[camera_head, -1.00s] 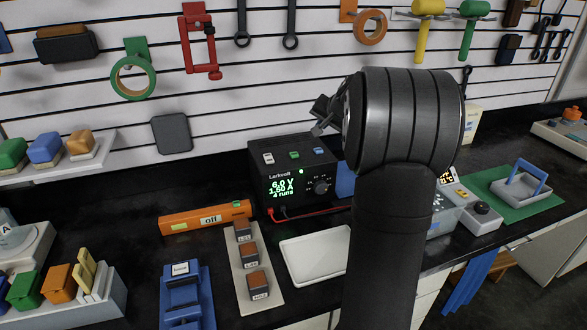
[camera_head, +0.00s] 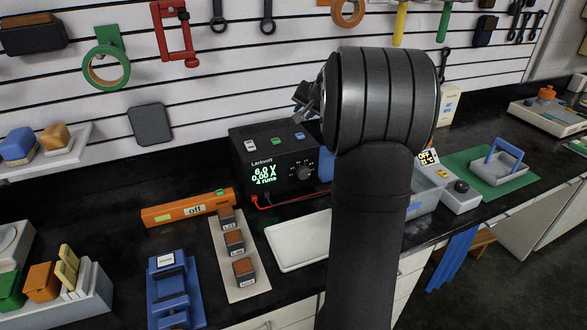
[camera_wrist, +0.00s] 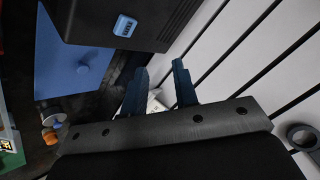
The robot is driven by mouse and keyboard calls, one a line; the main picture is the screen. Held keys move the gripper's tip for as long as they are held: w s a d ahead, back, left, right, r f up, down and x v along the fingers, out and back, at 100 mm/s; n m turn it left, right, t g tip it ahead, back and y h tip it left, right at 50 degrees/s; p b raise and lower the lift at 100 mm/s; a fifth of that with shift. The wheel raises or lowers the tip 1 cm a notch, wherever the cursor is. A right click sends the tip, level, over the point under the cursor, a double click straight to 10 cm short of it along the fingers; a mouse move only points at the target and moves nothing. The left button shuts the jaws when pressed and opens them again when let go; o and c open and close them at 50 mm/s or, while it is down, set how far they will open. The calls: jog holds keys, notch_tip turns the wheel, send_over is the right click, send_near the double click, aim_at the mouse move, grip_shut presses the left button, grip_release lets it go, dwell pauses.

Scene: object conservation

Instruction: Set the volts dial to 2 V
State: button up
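The black Larkwell power supply (camera_head: 273,165) stands on the dark bench against the wall. Its green display (camera_head: 264,175) reads 6.0 V, 0.00 A and 4 runs. A round black dial (camera_head: 304,173) sits on its front, right of the display. White, green and blue buttons are on its top. My gripper (camera_head: 305,100) is above the supply's top right, clear of the dial and partly hidden by my wrist. In the wrist view, my gripper's two fingers (camera_wrist: 160,88) are apart with nothing gripped, beside the supply's dark casing with its blue button (camera_wrist: 125,26).
An orange bar marked off (camera_head: 190,209), a strip with several brown-topped blocks (camera_head: 238,283) and a white tray (camera_head: 295,240) lie in front. Red and dark leads run from the supply's front. A blue object (camera_head: 326,166) stands right of it.

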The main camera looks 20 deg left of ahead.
jog(key=o, duration=0.6)
jog(key=d+f, duration=0.1)
jog(key=w+d+f+m+t+h, duration=0.1)
jog(key=d, duration=0.1)
jog(key=w+d+f+m, duration=0.1)
jog(key=d, duration=0.1)
jog(key=shift+w+d+f+t+h, duration=0.1)
jog(key=shift+d+t+h, duration=0.1)
jog(key=shift+t+h, duration=0.2)
jog(key=shift+o, duration=0.2)
jog(key=d+f+m+t+h, duration=0.25)
jog(key=d+f+t, duration=0.2)
jog(key=d, duration=0.65)
jog(key=s+a+f+m+y, duration=0.1)
jog(key=s+f+y, duration=0.1)
jog(key=s+y, duration=0.45)
jog(key=s+a+f+m+y, duration=0.1)
jog(key=s+f+y, duration=0.15)
jog(key=s, duration=0.65)
jog(key=m+y, duration=0.1)
jog(key=m, duration=0.9)
send_near(306, 175)
jog(key=x, duration=0.8)
jog(key=shift+w+a+f, duration=0.1)
jog(key=shift+w+a, duration=0.1)
jog(key=c, duration=1)
